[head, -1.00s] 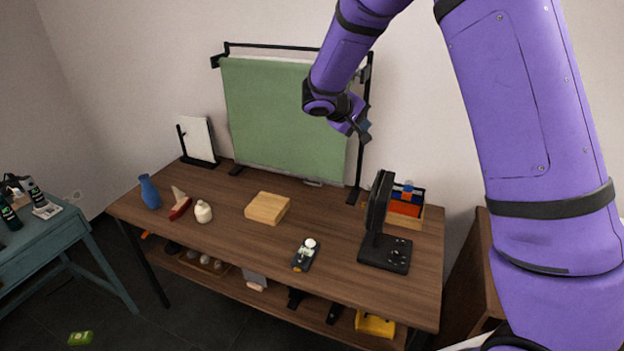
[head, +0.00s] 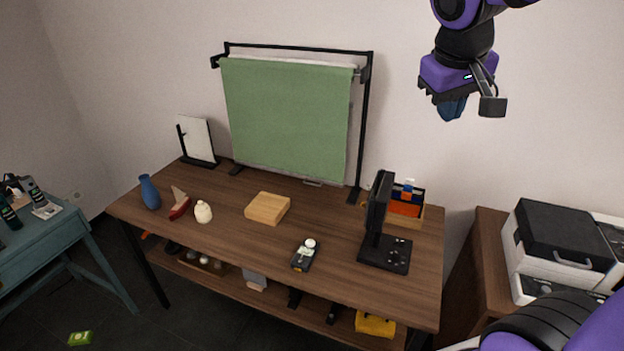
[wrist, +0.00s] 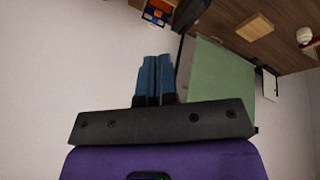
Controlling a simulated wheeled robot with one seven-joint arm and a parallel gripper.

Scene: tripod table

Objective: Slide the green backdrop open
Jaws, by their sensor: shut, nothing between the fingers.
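The green backdrop (head: 287,115) hangs from a black frame (head: 297,48) at the back of the wooden table. It spans most of the frame's width, with a pale strip along its top. It also shows in the wrist view (wrist: 212,85), turned on its side at the right. My gripper (head: 452,108) is up in front of the wall, right of the frame and apart from the backdrop. In the wrist view its blue fingers (wrist: 154,80) are together with nothing between them.
On the wooden table (head: 225,245) stand a blue vase (head: 150,192), a wooden block (head: 267,208), a black monitor-like stand (head: 378,220) and a box of coloured items (head: 406,204). A side cabinet (head: 490,240) carries a black-and-white case (head: 562,240). The wall space around my gripper is clear.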

